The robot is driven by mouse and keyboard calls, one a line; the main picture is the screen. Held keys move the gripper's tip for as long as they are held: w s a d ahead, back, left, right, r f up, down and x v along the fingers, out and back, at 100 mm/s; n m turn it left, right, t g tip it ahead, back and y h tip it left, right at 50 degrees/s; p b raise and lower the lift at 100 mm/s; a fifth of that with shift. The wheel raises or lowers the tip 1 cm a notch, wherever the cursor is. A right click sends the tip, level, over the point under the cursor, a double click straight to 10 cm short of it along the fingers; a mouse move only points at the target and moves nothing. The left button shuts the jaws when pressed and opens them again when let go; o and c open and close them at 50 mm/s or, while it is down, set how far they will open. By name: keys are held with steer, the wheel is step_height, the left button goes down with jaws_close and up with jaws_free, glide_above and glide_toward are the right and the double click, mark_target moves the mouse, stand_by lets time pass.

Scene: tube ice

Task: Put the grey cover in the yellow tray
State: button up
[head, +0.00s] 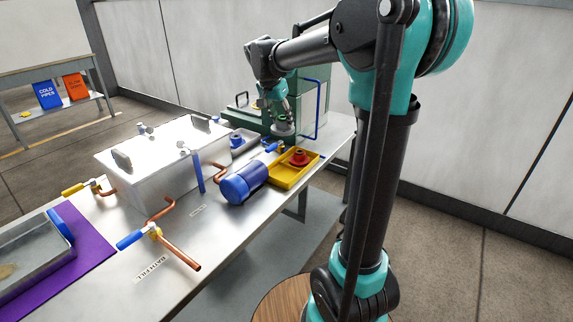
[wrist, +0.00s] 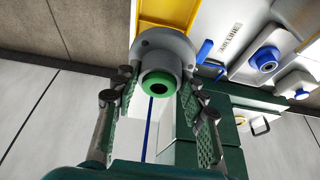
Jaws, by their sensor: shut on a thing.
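My gripper (head: 279,109) is shut on the grey cover (head: 283,129), a round flanged piece with a green ring on its hub. In the wrist view the cover (wrist: 165,60) sits between the two fingers of my gripper (wrist: 158,88). The yellow tray (head: 284,184) lies on the metal bench, holding a red round piece (head: 299,157). My gripper holds the cover near the tray's far end; the exact height above the bench is hard to tell. Part of the tray (wrist: 166,10) shows at the top of the wrist view, just past the cover.
A blue cylinder (head: 240,186) lies left of the tray. A blue-knobbed grey piece (head: 237,141) sits in a grey tray behind it. A green machine (head: 311,100) with a blue handle stands beyond. A large metal box (head: 160,160) and copper pipes occupy the bench's left.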

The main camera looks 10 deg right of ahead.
step_height(320, 180, down, 19)
steer(key=shift+f, duration=0.1)
stand_by(0.4)
steer(key=o, duration=1.3)
steer(key=shift+o, duration=0.2)
steer(key=v, duration=1.2)
steer(key=s+d+f+n+y, duration=0.1)
steer(key=s+d+f+n, duration=0.1)
steer(key=s, duration=0.6)
steer(key=s+d+f+n+y, duration=0.1)
steer(key=s+d+f+n, duration=0.1)
steer(key=s+f+n, duration=0.2)
steer(key=s+d+f+n+t+y, duration=0.1)
steer(key=s+d+f+n, duration=0.2)
steer(key=s+f, duration=0.4)
steer(key=s, duration=0.6)
steer(key=shift+f, duration=0.35)
steer(key=shift+w+d, duration=0.1)
steer(key=shift+d, duration=0.05)
